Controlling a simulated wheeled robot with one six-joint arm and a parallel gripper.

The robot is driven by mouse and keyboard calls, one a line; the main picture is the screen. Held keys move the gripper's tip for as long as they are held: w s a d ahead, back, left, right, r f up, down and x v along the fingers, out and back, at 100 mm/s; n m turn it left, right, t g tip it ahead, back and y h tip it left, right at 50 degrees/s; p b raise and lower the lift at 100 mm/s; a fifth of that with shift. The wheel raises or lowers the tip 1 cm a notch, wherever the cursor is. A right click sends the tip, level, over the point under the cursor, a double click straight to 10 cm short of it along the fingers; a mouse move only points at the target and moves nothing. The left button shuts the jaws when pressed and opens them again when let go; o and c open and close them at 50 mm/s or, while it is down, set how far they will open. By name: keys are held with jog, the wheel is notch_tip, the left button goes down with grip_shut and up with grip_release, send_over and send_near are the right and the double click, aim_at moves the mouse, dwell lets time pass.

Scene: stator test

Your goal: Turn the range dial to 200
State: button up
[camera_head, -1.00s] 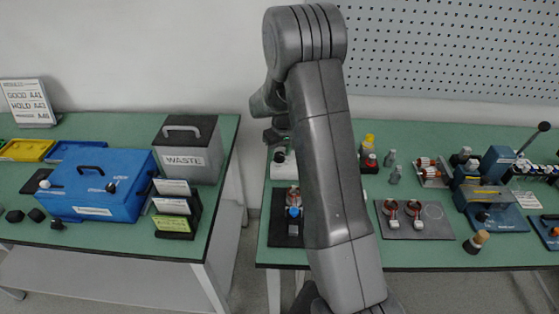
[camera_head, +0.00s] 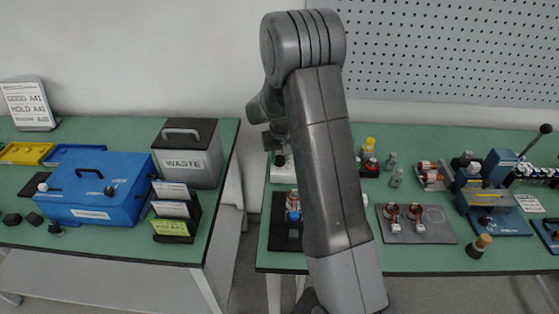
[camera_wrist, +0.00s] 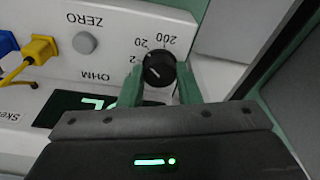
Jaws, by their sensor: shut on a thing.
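The range dial (camera_wrist: 158,68) is a round black knob with a white pointer line on the white meter face (camera_wrist: 110,62). The labels 2, 20 and 200 stand around its upper side in the wrist view. The pointer line lies toward the lower part of the knob, and which label it marks is hard to tell. My gripper (camera_wrist: 159,75) has its green fingers on either side of the dial, shut on it. In the head view the white meter (camera_head: 284,170) is partly hidden by my arm.
A grey ZERO button (camera_wrist: 84,42), yellow plug (camera_wrist: 40,48) and blue plug (camera_wrist: 7,42) sit beside the dial. A lit display (camera_wrist: 85,103) is partly hidden by my gripper. A dark mat (camera_head: 283,240) with a part lies in front of the meter.

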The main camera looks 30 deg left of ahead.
aim_at(280, 158)
jog(key=m+b, duration=0.1)
jog(key=m, duration=0.2)
jog(key=m+b, duration=0.1)
jog(key=m, duration=0.1)
jog(key=shift+m+t+h, duration=0.3)
jog(key=shift+m+h, duration=0.1)
jog(key=m+b, duration=0.1)
jog(key=m, duration=0.3)
jog(key=shift+h, duration=0.3)
jog(key=o, duration=0.7)
jog(key=shift+w+d, duration=0.15)
jog(key=shift+r, duration=0.25)
notch_tip(280, 158, up, 6)
jog(key=p, duration=0.3)
jog(key=shift+f+p, duration=0.15)
jog(key=shift+p, duration=0.15)
